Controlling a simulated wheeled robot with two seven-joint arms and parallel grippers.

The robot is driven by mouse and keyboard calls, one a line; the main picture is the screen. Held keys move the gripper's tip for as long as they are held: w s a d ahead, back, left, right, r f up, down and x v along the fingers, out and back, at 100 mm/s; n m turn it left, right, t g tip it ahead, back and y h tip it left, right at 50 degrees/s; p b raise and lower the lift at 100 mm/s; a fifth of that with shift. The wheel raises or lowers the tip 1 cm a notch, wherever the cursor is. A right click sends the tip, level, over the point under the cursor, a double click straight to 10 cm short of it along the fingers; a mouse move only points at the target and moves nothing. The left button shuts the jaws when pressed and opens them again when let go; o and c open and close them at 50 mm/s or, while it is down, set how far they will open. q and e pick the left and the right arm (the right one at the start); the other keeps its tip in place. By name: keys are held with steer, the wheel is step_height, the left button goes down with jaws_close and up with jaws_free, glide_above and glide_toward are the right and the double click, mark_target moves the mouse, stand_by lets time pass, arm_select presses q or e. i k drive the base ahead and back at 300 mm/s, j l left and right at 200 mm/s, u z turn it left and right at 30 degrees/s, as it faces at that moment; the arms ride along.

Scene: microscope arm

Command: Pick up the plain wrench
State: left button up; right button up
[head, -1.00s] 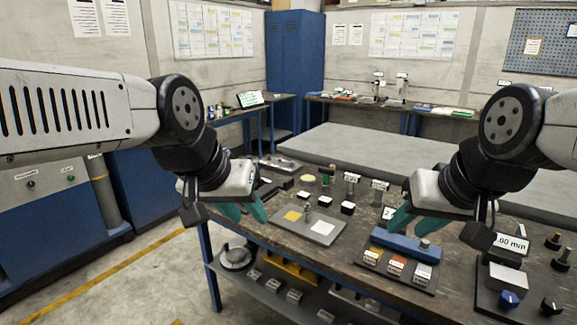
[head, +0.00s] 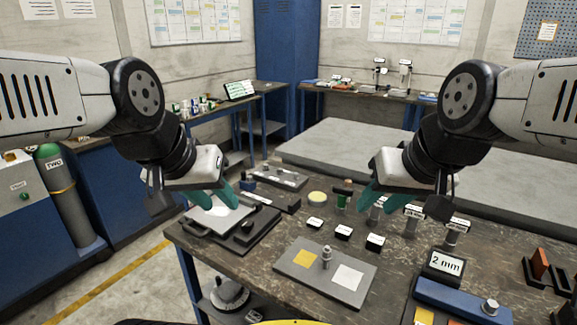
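I cannot make out a plain wrench for certain. A long dark holder (head: 272,199) and a grey tray (head: 296,183) with small metal pieces lie at the table's back left, too small to identify. My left gripper (head: 221,206) has teal fingers that look apart and empty, above a dark base with a white sheet (head: 222,219) at the table's left. My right gripper (head: 372,206) also has teal fingers that look apart, over the table's middle, in front of some small labelled posts. Nothing shows in either gripper.
A grey plate (head: 300,279) with a yellow and a white square and a metal peg sits at the front. Small black label blocks (head: 343,233) stand behind it. A "2 mm" sign (head: 445,264) and a blue bar (head: 455,299) are at right. A grey slab (head: 330,150) lies beyond.

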mark_target(344, 192)
steer(key=i+j+z, duration=0.1)
steer(key=j, duration=0.2)
steer(key=i+j+z, duration=0.1)
steer(key=j, duration=0.25)
steer(key=i+j+z, duration=0.1)
steer(key=i+j, duration=0.15)
steer(key=i+j+z, duration=0.1)
steer(key=j, duration=0.3)
steer(key=i+j+z, duration=0.1)
steer(key=j, duration=0.25)
